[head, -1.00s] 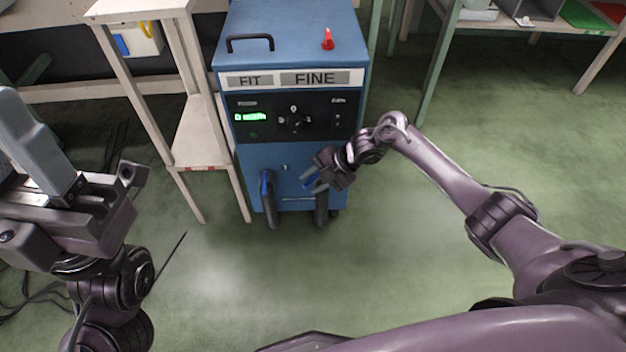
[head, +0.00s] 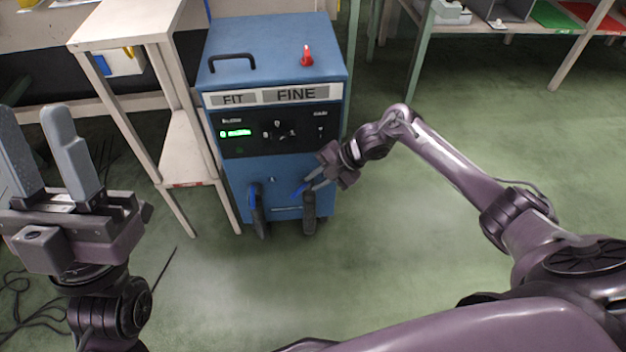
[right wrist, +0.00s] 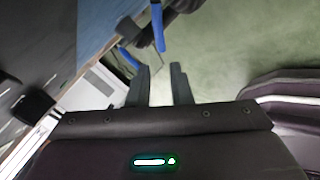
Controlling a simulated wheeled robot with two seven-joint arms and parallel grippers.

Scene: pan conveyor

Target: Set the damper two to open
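The blue machine (head: 290,165) has two black pipe stubs low on its front, each with a blue lever. The left lever (head: 253,196) hangs along its pipe. The right lever (head: 299,189) is tilted, above the right pipe (head: 309,212). I see no number marking damper two. My right gripper (head: 313,184) is beside the right lever; contact cannot be told from the head view. In the right wrist view its fingers (right wrist: 160,78) are apart with nothing between them, and a blue lever (right wrist: 158,28) lies beyond their tips. My left gripper (head: 32,125) is open and empty, far from the machine.
The machine carries a panel (head: 275,130) with a green display and a dial, a FIT/FINE sign, a black handle (head: 232,60) and a red lamp (head: 307,56) on top. A pale bench (head: 125,25) stands close on its left. Green floor right of it is open.

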